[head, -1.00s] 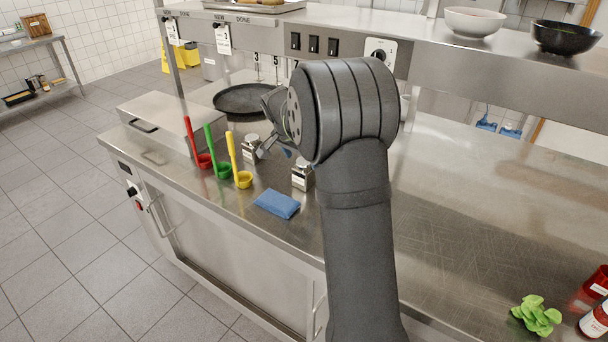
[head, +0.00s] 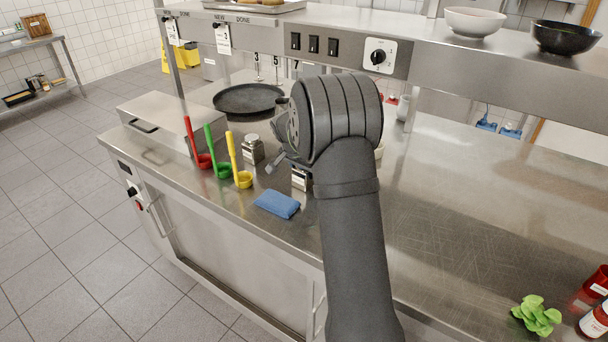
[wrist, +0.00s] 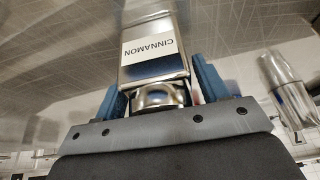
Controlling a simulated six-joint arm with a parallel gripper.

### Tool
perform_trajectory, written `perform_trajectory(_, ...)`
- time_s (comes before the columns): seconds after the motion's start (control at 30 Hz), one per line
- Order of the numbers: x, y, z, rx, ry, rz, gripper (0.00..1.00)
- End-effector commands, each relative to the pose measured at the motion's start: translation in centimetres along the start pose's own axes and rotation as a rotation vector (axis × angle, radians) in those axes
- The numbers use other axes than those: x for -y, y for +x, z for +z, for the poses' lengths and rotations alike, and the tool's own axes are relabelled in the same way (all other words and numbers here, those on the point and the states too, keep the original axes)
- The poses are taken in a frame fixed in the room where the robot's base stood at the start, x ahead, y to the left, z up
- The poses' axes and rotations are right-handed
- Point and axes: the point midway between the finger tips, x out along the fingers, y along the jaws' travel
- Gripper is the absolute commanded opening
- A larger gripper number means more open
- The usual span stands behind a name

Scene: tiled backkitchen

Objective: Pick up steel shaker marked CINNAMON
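The steel shaker marked CINNAMON (wrist: 155,55) shows upside down in the wrist view, its white label facing the camera. Its cap lies between the two blue fingers of my gripper (wrist: 157,78). The fingers stand on either side with narrow gaps at the cap; I see no clear grip. In the head view a shaker (head: 300,181) stands on the steel counter, partly hidden by my wrist, with my gripper (head: 284,164) just above it. A second steel shaker (head: 253,150) stands to its left; its label is unreadable.
A blue cloth (head: 277,204) lies in front of the shakers. Red (head: 203,160), green (head: 223,170) and yellow (head: 243,179) ladles stand at the left. A black pan (head: 248,98) lies behind. The counter at the right is mostly clear.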

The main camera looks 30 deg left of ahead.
Motion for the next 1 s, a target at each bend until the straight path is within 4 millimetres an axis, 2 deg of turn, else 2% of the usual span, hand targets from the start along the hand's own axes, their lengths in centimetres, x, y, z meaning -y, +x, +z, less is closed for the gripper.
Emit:
perform_trajectory(0.03,0.0,0.0,0.0,0.0,0.0,0.0,0.57)
perform_trajectory(0.2,0.0,0.0,0.0,0.0,0.0,0.0,0.26)
perform_trajectory(0.57,0.0,-0.6,-0.3,-0.001,0.0,-0.001,0.26)
perform_trajectory(0.67,0.0,-1.5,-0.7,-0.001,0.0,-0.001,0.26)
perform_trajectory(0.83,-0.1,-4.2,-1.8,-0.002,0.002,-0.002,0.26)
perform_trajectory(1.0,-4.2,-5.8,-3.5,-0.002,0.005,0.001,0.26)
